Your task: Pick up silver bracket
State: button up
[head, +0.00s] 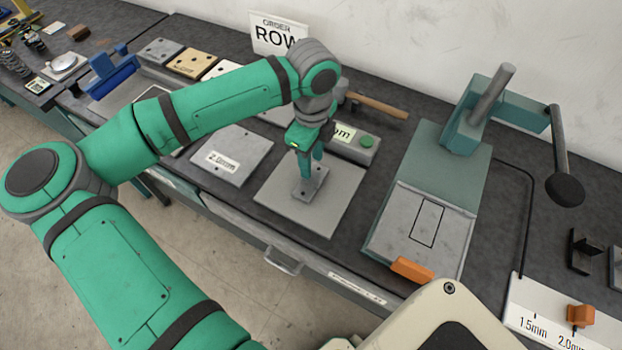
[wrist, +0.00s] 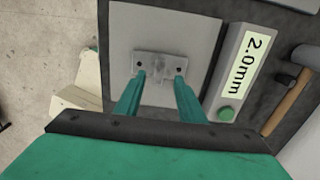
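The silver bracket (head: 312,187) sits on a flat grey plate (head: 331,208) on the workbench. In the wrist view the bracket (wrist: 158,64) is a small grey piece with a hole near each end, crosswise ahead of the fingers. My gripper (head: 305,165) points down over it in the head view and hides part of it. In the wrist view the two green fingers of my gripper (wrist: 161,75) are apart, with their tips over the bracket's near side. Whether they touch it cannot be told.
A box with a green button (head: 366,142) and a 2.0mm label stands close beside the plate, with a wooden-handled hammer (head: 376,104) behind it. A teal lever press (head: 470,130) stands to the right. Another plate marked 2.0mm (head: 232,155) lies to the left.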

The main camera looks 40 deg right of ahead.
jog(key=shift+a+f, duration=0.1)
jog(key=shift+f, duration=2.7)
grip_shut()
